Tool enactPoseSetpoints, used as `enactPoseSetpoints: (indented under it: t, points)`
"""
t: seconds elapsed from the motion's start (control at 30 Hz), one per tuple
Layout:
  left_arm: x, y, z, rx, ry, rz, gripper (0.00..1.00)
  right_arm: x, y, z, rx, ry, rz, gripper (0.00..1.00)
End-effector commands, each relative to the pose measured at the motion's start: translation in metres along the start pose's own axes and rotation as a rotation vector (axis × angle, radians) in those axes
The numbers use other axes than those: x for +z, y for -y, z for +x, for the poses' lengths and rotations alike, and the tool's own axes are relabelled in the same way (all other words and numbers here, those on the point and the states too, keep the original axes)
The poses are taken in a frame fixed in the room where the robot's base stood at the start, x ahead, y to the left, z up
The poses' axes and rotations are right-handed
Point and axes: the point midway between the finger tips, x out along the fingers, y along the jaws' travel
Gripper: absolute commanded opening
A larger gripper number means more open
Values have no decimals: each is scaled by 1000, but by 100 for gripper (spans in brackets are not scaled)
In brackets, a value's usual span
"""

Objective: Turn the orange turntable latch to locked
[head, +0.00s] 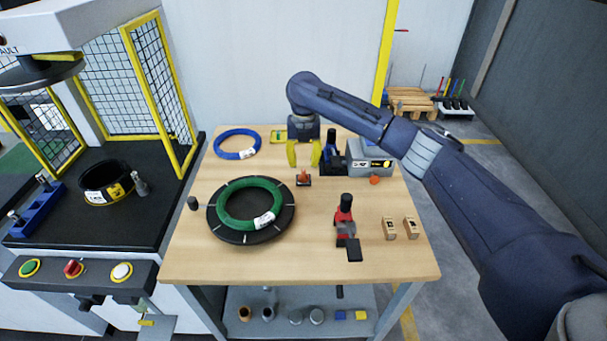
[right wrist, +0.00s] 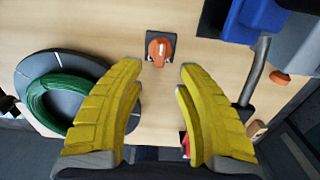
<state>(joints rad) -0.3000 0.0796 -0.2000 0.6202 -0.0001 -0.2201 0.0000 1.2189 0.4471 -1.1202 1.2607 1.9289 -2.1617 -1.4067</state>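The orange turntable latch (head: 303,178) sits on a small dark square plate on the wooden table, just right of the turntable. In the right wrist view the latch (right wrist: 160,49) is an orange knob near the top centre, beyond the fingertips. The dark round turntable (head: 222,229) carries a green coil (head: 229,210) with a white label. My right gripper (head: 304,164) has yellow fingers and hangs above and behind the latch. In the right wrist view the fingers (right wrist: 158,75) are spread apart with nothing between them. My left gripper is not in view.
A blue coil (head: 237,152) lies at the back left of the table. A grey machine (head: 368,152) stands right of my gripper. A red and black tool (head: 345,215) and wooden blocks (head: 390,228) are at the front right. The table's front left is clear.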

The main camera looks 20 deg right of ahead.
Motion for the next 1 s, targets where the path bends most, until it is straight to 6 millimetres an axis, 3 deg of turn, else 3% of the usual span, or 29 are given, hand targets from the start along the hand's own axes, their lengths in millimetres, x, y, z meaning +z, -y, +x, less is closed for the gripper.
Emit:
enactPoseSetpoints:
  t: [0.2, 0.4, 0.93, 1.0]
  points:
    - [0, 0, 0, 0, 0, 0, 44, 0, 0, 34, 0, -1, 0, 35]
    - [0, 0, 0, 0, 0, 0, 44, 0, -1, 52, 1, -1, 0, 35]
    - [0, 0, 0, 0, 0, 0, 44, 0, 0, 60, 1, 0, 0, 37]
    - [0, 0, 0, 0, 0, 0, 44, 0, 0, 60, 1, 1, 0, 29]
